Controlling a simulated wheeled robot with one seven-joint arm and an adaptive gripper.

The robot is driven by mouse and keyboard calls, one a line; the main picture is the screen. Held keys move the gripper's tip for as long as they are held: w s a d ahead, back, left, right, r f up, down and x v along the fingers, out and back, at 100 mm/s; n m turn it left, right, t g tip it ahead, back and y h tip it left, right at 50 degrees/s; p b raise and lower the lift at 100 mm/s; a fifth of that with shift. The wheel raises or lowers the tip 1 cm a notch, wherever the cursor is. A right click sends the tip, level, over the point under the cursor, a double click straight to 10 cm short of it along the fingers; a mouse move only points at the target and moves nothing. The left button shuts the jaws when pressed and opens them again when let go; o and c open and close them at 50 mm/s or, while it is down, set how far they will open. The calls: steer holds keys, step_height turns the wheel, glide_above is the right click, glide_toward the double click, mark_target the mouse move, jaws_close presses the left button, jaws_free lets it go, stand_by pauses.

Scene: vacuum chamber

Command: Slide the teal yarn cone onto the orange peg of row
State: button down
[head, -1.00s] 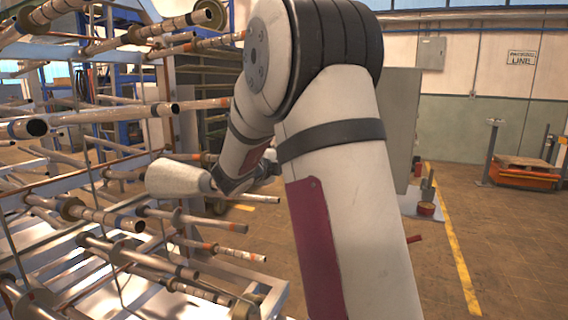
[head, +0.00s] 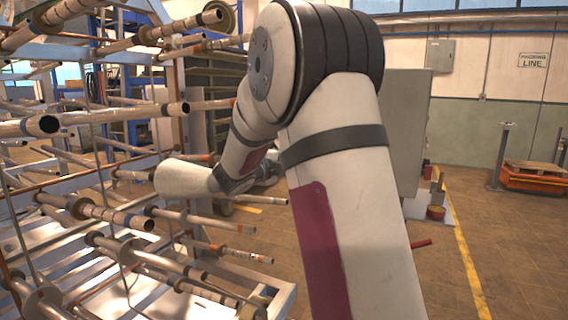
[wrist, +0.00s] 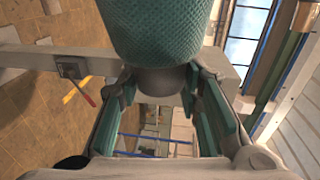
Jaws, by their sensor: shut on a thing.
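The yarn cone is teal in the wrist view (wrist: 165,30), but looks pale cream in the head view (head: 184,179). My gripper (wrist: 165,82) is shut on the narrow grey end of the cone, and the cone sticks out beyond the fingers. In the head view my gripper (head: 222,180) holds the cone roughly level, its wide end toward the rack at left. The cone appears in front of the rack's pegs; I cannot tell whether it touches one. Several pegs have orange marks, such as a lower peg (head: 225,250) and a higher one (head: 205,105). I cannot tell which is the target.
The metal peg rack (head: 275,300) fills the left, with many pegs jutting out close to the cone. A grey cabinet (head: 405,130) stands behind my arm. An orange pallet lift (head: 535,180) is at far right. The brown floor at right is mostly clear.

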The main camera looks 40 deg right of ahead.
steer(key=shift+w+a, duration=0.15)
steer(key=shift+w, duration=0.15)
steer(key=c, duration=1.1)
jaws_free()
steer(key=shift+o, duration=0.2)
steer(key=shift+f, duration=0.1)
steer(key=s+d+p, duration=0.3)
steer(key=s+p, duration=0.2)
steer(key=s, duration=0.2)
steer(key=s+d+r+p, duration=0.1)
steer(key=s+d+p, duration=0.2)
steer(key=s+p, duration=0.2)
steer(key=shift+s+r, duration=0.25)
steer(key=shift+s, duration=1)
